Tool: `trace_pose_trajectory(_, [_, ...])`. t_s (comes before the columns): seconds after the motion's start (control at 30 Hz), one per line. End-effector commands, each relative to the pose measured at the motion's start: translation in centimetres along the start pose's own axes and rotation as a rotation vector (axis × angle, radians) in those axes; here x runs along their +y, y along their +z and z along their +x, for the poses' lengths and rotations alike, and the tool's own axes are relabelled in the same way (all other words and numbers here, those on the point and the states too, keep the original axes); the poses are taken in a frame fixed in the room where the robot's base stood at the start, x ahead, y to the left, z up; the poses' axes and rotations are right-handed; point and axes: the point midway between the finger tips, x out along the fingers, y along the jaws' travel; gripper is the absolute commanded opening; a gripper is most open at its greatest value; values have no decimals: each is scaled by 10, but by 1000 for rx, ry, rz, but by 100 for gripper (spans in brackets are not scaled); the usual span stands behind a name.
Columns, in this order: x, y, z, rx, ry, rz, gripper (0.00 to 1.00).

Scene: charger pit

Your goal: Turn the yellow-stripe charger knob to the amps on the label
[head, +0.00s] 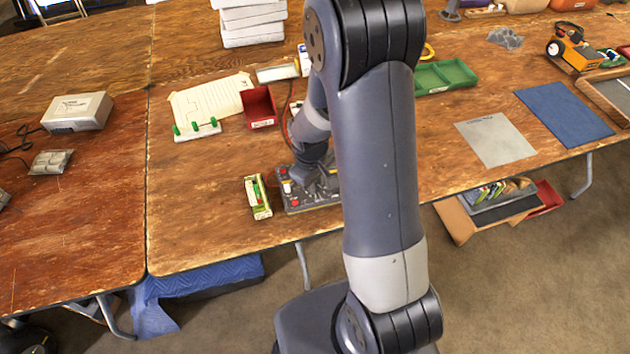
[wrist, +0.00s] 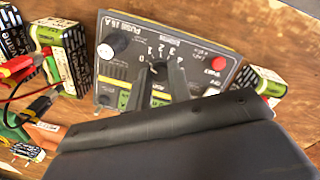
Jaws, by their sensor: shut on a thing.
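Battery packs stand left (wrist: 62,50) and right (wrist: 262,82) of the charger. Red, yellow and black clips with leads lie at the left. In the head view, a green-and-white pack (head: 257,197) stands beside the charger, and a red bin (head: 259,106) stands behind.

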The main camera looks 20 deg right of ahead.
Motion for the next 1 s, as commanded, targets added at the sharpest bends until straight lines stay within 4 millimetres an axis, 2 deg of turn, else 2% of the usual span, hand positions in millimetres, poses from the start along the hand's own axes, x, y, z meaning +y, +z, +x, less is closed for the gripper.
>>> trace_pose_trajectory(0.27, [1, 0, 2, 2, -27, 189, 0])
trace_pose_trajectory(1.0, [3, 1, 1, 2, -131, 883, 0])
